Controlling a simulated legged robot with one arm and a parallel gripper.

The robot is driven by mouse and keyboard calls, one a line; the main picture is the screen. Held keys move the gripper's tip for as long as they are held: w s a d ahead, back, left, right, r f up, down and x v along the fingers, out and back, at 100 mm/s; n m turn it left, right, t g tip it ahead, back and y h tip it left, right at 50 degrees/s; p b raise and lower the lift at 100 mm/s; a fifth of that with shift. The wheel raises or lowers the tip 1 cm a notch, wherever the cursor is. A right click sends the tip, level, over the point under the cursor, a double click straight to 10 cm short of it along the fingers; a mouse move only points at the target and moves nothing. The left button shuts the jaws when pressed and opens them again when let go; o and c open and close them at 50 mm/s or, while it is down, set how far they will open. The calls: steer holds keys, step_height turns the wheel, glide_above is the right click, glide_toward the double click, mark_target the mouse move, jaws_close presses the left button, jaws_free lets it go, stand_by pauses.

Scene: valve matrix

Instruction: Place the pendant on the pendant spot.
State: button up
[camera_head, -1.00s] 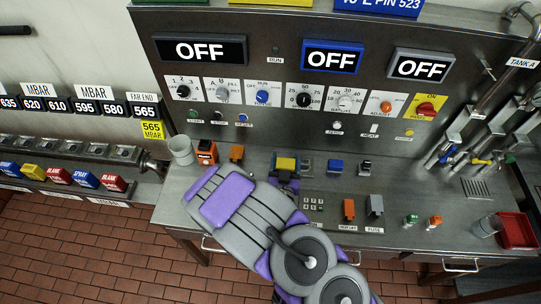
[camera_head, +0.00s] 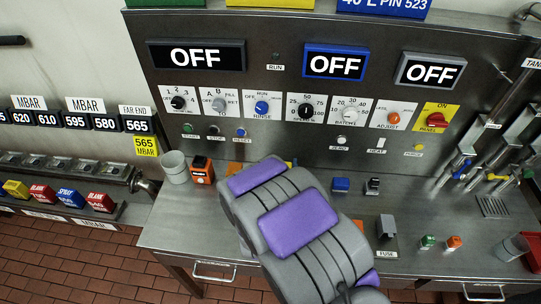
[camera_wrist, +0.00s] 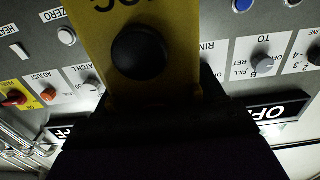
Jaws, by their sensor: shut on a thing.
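A yellow block (camera_wrist: 185,40) with a round black knob or button and partly visible lettering fills the upper middle of the wrist view; it appears to be the pendant. My gripper (camera_wrist: 157,94) is shut on it, with dark finger parts at its sides. In the head view my grey and purple arm hides the gripper and nearly all of the held block; only a sliver of yellow shows past the arm. I cannot tell which place is the pendant spot.
The steel bench (camera_head: 180,235) runs below a control panel with OFF displays (camera_head: 335,63). A grey cup (camera_head: 174,167) and an orange device (camera_head: 202,170) stand left of my arm.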

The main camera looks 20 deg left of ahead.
steer(key=w+a+f+b, duration=0.2)
steer(key=w+a+f, duration=0.2)
steer(key=w, duration=0.5)
steer(key=shift+a+f, duration=0.15)
steer(key=shift+a, duration=1.05)
steer(key=o, duration=1.7)
steer(key=shift+s, duration=0.1)
steer(key=v, duration=1.2)
steer(key=shift+d+p, duration=0.1)
steer(key=shift+p, duration=0.2)
